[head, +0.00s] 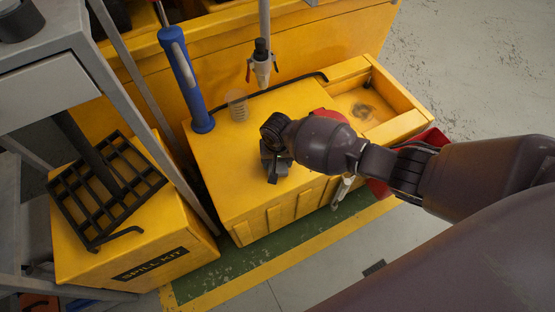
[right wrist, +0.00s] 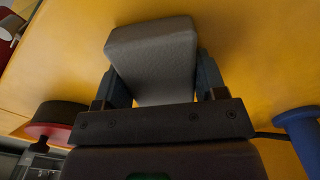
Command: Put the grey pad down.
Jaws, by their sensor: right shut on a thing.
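The grey pad (right wrist: 152,55) is a grey block with a fine-textured face, held between the two fingers of my right gripper (right wrist: 162,80) in the right wrist view. Yellow surface shows behind it. In the head view my right gripper (head: 274,164) points down over the top of the yellow cabinet (head: 225,185), near its front edge. The wrist hides most of the pad there. I cannot tell whether the pad touches the yellow top. My left gripper is not in view.
A blue cylinder (head: 187,80), a clear cup (head: 238,106) and a hanging nozzle (head: 262,65) stand behind the gripper. A black rod (head: 285,86) runs along the back. An open yellow tray (head: 385,110) is at right. Clear yellow top lies left of the gripper.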

